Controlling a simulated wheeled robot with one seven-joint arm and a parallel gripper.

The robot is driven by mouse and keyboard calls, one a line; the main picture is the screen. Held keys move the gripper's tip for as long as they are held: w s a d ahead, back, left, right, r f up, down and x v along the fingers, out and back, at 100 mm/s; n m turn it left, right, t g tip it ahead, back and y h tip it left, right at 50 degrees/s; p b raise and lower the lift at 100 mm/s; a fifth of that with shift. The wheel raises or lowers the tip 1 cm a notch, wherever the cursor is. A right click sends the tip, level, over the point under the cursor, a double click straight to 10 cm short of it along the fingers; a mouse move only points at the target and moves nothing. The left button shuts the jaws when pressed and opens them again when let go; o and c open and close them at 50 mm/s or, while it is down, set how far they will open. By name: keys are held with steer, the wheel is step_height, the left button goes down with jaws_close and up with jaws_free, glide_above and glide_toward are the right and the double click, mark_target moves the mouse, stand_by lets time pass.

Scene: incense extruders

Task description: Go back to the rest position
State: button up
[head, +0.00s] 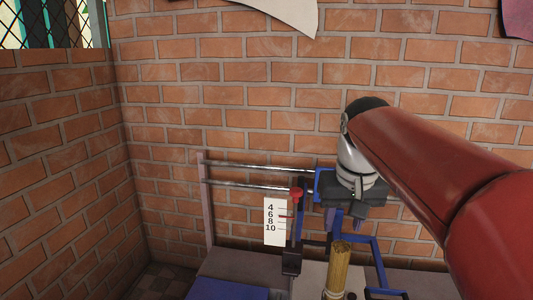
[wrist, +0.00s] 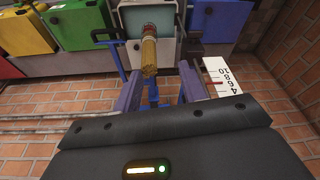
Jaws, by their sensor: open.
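My gripper (head: 347,220) hangs at the end of my red arm in front of the brick wall, pointing down. In the wrist view its two purple fingers (wrist: 160,80) are spread apart with nothing between them. A bundle of tan incense sticks (head: 338,266) stands upright below the gripper in the head view. In the wrist view the bundle (wrist: 149,58) shows beyond the fingertips, apart from them, with a red end. A blue-framed extruder (head: 378,262) stands beside the bundle, partly hidden by my gripper.
A white scale card (head: 275,221) marked 4 to 10 stands beside a red-topped rod (head: 296,195). Two metal rails (head: 260,168) run along the wall behind. The space above the gripper looks clear.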

steer(key=s+f+t, duration=0.2)
steer(key=s+f, duration=1.1)
steer(key=s, duration=0.4)
steer(key=shift+d+t, duration=0.3)
steer(key=shift+d, duration=0.05)
